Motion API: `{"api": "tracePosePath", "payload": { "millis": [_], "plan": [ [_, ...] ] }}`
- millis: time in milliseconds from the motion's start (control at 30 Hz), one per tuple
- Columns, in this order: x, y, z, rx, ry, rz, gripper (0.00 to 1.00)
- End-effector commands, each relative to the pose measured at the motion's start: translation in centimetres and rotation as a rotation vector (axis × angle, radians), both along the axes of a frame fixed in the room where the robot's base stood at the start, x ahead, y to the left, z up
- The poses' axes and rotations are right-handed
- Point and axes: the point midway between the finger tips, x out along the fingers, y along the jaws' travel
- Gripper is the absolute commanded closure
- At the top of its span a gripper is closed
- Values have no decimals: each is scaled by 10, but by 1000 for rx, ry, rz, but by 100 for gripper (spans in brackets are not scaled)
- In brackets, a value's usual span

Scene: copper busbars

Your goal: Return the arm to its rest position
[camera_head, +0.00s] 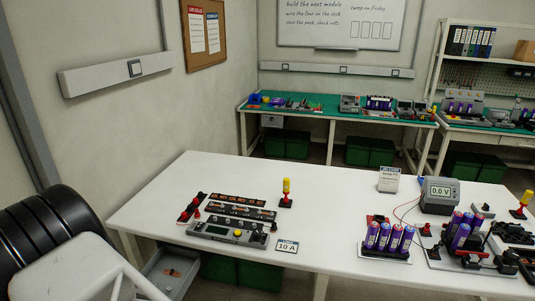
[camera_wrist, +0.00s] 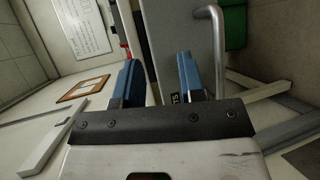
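My gripper (camera_wrist: 160,62) shows in the wrist view as two blue fingers set apart on a dark bar. It is open, with nothing held between the fingers. Behind the fingers are a grey panel (camera_wrist: 172,28) and a curved metal handle (camera_wrist: 215,35), apart from them. The gripper's fingers do not show in the head view. There, a black ribbed and white part of my arm fills the lower left corner, to the left of the white table (camera_head: 330,200).
On the table stand black strips with copper pieces (camera_head: 238,200), a grey device (camera_head: 228,233), a "10 A" tag (camera_head: 287,246), purple cells (camera_head: 390,238) and a meter reading 0.0 V (camera_head: 440,192). An open grey drawer (camera_head: 165,275) sits below the left end. The table's middle is bare.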

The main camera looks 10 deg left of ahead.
Motion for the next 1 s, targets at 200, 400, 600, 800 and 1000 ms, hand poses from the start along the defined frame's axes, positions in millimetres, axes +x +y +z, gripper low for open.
{"api": "tracePosePath", "payload": {
  "millis": [200, 400, 600, 800, 1000],
  "plan": [
    [50, -42, 62, 37, 69, -114, 64],
    [89, -87, 115, 78, 133, -211, 64],
    [120, -137, 165, 127, 197, -299, 64],
    [145, -190, 212, 185, 258, -381, 64],
    [162, -245, 257, 253, 313, -454, 64]
  ]
}}
